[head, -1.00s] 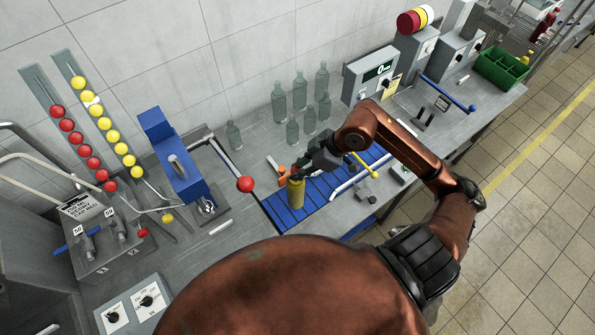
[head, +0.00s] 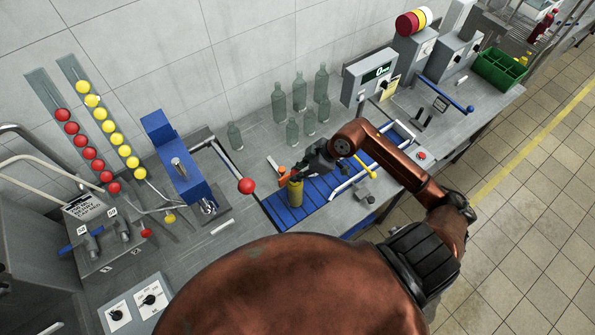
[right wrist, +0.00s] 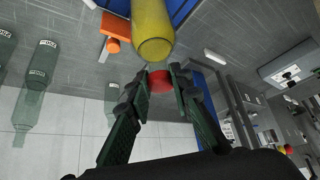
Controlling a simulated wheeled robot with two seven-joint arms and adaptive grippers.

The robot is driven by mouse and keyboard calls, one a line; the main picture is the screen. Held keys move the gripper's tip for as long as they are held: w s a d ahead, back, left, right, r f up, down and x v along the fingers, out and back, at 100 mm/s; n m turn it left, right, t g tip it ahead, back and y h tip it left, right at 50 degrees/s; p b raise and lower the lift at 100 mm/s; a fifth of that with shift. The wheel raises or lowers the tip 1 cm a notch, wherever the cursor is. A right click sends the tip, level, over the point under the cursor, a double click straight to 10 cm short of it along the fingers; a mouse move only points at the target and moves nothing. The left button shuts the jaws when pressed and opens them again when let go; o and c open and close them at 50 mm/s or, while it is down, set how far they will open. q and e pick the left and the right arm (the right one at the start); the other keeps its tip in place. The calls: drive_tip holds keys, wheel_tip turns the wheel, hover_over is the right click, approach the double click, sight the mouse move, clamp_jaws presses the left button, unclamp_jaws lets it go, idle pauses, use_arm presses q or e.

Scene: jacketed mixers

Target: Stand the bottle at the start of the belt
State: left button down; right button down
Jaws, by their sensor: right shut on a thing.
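The yellow bottle (head: 295,193) is upright at the left end of the blue belt (head: 320,188); I cannot tell whether its base touches the belt. It also shows in the right wrist view (right wrist: 152,28). My right gripper (head: 301,172) comes in from the right at the bottle's top and is shut on it. In the right wrist view the fingertips (right wrist: 162,80) flank a red shape just past the bottle's shoulder; I cannot tell whether that is a cap or the lever's ball behind. The neck is hidden. My left gripper is out of view.
Several clear bottles (head: 279,103) stand behind the belt. An orange piece (head: 282,171) is close beside the yellow bottle. A lever with a red ball (head: 246,186) stands to the left, near a blue press (head: 172,160). A white rail (head: 350,184) runs along the belt.

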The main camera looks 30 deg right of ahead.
drive_tip(key=shift+w, duration=0.1)
drive_tip(key=c, duration=2.2)
unclamp_jaws()
drive_tip(key=shift+f, duration=0.15)
drive_tip(key=o, duration=0.5)
drive_tip(key=shift+c, duration=0.2)
drive_tip(key=shift+r, duration=0.25)
drive_tip(key=b+v, duration=0.2)
drive_tip(key=v, duration=1)
